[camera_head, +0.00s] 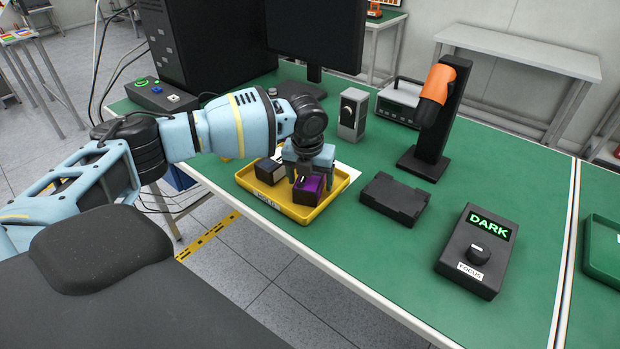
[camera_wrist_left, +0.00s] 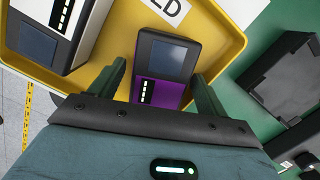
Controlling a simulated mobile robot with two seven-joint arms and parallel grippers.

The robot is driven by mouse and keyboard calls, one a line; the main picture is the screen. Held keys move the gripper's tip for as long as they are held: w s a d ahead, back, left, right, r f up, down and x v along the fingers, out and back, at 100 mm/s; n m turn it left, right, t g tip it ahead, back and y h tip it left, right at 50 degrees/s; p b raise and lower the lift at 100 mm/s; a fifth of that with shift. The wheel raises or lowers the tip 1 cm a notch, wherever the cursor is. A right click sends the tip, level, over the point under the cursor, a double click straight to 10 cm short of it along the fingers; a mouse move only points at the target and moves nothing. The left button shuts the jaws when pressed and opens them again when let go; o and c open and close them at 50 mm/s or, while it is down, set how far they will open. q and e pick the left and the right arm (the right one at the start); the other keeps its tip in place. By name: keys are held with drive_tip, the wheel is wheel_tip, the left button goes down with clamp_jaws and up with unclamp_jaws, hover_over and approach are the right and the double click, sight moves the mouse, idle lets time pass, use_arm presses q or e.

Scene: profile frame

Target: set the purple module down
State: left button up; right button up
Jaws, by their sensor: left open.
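The purple module (camera_head: 308,189) rests in the yellow tray (camera_head: 287,209) on the green table, at the tray's right side. It has a dark top face. My left gripper (camera_head: 308,172) is right above it with its fingers on either side. In the left wrist view the purple module (camera_wrist_left: 165,70) lies between the two open fingers (camera_wrist_left: 160,85), with a gap visible at each side. A black and white module (camera_head: 270,171) sits in the tray to the left of it; it also shows in the left wrist view (camera_wrist_left: 55,35). My right gripper is not in view.
A black fixture (camera_head: 394,198) lies right of the tray. A control box reading DARK (camera_head: 477,250) is further right. A black stand with an orange device (camera_head: 437,90) and a small grey box (camera_head: 353,113) stand behind.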

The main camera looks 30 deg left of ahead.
sight(308, 182)
use_arm(q)
wheel_tip(308, 182, up, 12)
drive_tip(key=s, duration=0.1)
drive_tip(key=shift+s+d+p, duration=0.3)
drive_tip(key=shift+p, duration=0.1)
